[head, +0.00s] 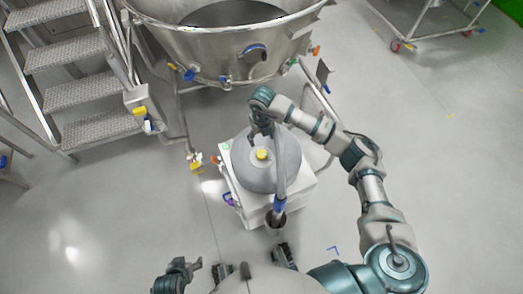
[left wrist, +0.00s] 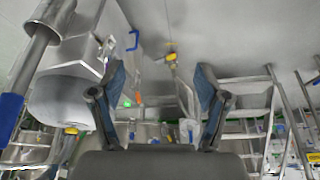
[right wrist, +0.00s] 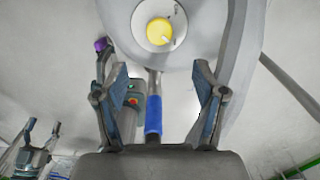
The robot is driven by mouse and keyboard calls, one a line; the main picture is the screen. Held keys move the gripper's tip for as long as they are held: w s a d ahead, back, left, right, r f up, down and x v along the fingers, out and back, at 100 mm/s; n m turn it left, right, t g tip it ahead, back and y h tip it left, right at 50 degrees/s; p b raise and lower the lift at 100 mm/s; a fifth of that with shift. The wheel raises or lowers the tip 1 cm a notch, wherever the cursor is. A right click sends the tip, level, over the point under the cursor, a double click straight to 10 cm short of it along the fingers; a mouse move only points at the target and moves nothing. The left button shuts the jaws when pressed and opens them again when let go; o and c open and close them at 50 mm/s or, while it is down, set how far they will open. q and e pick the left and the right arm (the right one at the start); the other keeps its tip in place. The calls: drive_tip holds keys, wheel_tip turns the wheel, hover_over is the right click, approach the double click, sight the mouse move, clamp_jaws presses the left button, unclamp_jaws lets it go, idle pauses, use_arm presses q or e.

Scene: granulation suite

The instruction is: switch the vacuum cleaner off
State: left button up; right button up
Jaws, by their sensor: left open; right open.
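The vacuum cleaner is a white box with a grey dome (head: 283,172) and a yellow knob (head: 262,154) on top, low in the middle of the head view. My right gripper (head: 262,130) is open above the dome, on the far side of the knob. In the right wrist view the knob (right wrist: 159,31) sits in a white ring, beyond the open fingers (right wrist: 165,95). A small box with a red button (right wrist: 133,101) shows partly behind the left finger. My left gripper (head: 188,268) is open and empty at the bottom. Its view shows the vacuum's dome (left wrist: 62,95) at left.
A large steel bowl (head: 222,45) on a frame stands behind the vacuum. Metal steps (head: 88,90) are at the left. A blue-gripped tube (head: 279,203) stands at the dome's front. A wheeled cart (head: 425,25) is at the far right. Floor is clear right and lower left.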

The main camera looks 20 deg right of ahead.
drive_tip(key=b, duration=0.1)
hover_over(262, 154)
drive_tip(key=f, duration=0.7)
drive_tip(key=shift+w+a, duration=0.15)
drive_tip(key=shift+a, duration=0.1)
drive_tip(key=f, duration=0.2)
drive_tip(key=f+b, duration=0.1)
drive_tip(key=shift+d+f, duration=0.35)
drive_tip(key=shift+f, duration=0.05)
drive_tip(key=shift+d+f, duration=0.1)
drive_tip(key=shift+f, duration=0.3)
use_arm(q)
drive_tip(key=w+d+r+t+h, duration=0.1)
drive_tip(key=w+t, duration=0.3)
drive_tip(key=w, duration=0.4)
drive_tip(key=shift+d+r+t, duration=0.4)
drive_tip(key=shift+d+r, duration=0.3)
drive_tip(key=shift+d, duration=0.2)
use_arm(e)
drive_tip(key=shift+a, duration=0.2)
use_arm(q)
drive_tip(key=shift+a, duration=0.1)
use_arm(e)
drive_tip(key=shift+a, duration=0.1)
drive_tip(key=c, duration=1.1)
use_arm(q)
drive_tip(key=shift+f, duration=0.1)
use_arm(e)
drive_tip(key=shift+c, duration=0.2)
